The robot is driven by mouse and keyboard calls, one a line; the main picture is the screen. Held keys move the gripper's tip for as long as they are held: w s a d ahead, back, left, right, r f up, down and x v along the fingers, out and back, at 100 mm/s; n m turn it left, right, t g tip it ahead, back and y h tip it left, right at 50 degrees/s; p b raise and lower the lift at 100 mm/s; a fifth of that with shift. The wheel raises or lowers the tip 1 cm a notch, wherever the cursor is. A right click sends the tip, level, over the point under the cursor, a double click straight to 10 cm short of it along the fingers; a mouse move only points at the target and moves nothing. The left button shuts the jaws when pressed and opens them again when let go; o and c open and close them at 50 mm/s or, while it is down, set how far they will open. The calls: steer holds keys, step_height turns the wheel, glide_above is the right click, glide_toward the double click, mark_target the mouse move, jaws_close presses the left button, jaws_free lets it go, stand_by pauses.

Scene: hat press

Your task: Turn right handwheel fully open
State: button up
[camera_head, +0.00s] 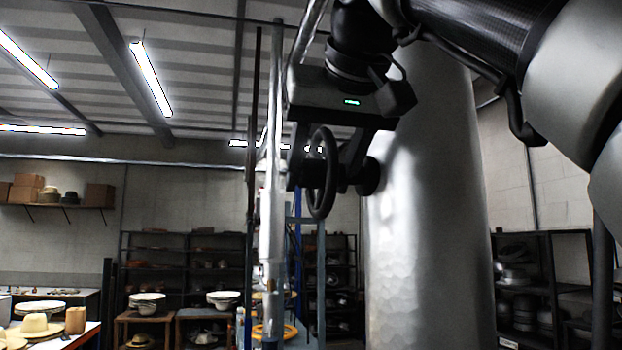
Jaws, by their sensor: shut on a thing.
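A dark handwheel (319,190) stands upright near the middle of the camera_head view, seen at a steep angle, beside a vertical metal pipe (272,150). My gripper (330,165) reaches down over it from above, with one finger on each side of the wheel. The jaws are shut on the handwheel. The exact contact is partly hidden by the fingers and the dark gripper body. A yellow-orange wheel (274,331) shows lower down, near the bottom edge.
A large hammered metal cylinder (425,200) stands close to the right of my gripper. Shelves with hats (180,265) line the back wall. A table with straw hats (60,335) is at the lower left. Dark shelves (540,280) stand at the right.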

steer(key=shift+w+r+g, duration=0.15)
steer(key=shift+r+g, duration=0.05)
steer(key=shift+g, duration=0.2)
steer(key=shift+f, duration=0.3)
steer(key=o, duration=1.1)
steer(key=shift+c, duration=0.2)
steer(key=shift+s, duration=0.2)
